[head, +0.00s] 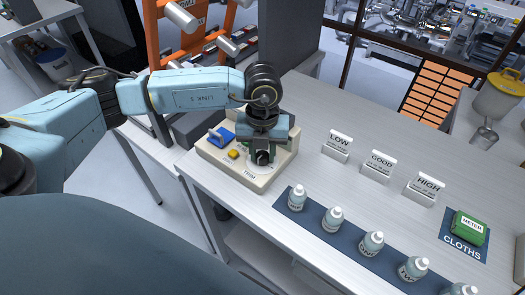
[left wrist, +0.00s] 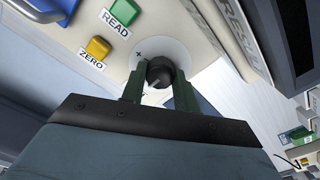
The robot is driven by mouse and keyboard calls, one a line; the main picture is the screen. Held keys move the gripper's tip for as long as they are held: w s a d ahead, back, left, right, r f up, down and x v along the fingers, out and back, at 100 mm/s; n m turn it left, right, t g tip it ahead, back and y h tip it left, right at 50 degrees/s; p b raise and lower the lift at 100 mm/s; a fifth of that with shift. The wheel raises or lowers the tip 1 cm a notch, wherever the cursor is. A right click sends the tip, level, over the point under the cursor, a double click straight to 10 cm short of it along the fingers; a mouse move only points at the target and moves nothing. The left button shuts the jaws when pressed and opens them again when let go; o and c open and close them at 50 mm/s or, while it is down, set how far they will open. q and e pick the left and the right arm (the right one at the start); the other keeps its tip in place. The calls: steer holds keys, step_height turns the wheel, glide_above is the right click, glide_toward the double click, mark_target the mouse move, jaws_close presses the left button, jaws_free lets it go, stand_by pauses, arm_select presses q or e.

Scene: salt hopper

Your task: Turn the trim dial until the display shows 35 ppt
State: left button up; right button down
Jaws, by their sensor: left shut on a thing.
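The trim dial (head: 263,158) is a black knob on a round white plate, on a cream box (head: 214,154) at the table's left end. In the left wrist view the dial (left wrist: 160,70) has a pale mark and a plus sign on the plate beside it. My left gripper (head: 262,148) comes down from above, its two green fingers (left wrist: 157,82) shut on the dial from both sides. The display reading cannot be seen in either view; my gripper and arm cover much of the box. My right gripper is out of view.
The box also bears a green READ button (left wrist: 123,12), a yellow ZERO button (left wrist: 97,47) and a blue part (head: 221,135).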

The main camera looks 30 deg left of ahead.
arm_select(q)
steer(key=m+b, duration=0.3)
steer(key=m, duration=0.2)
steer(key=shift+m+b, duration=1.15)
steer(key=shift+m, duration=0.85)
steer(key=shift+r, duration=0.1)
steer(key=o, duration=0.9)
steer(key=shift+o, duration=0.3)
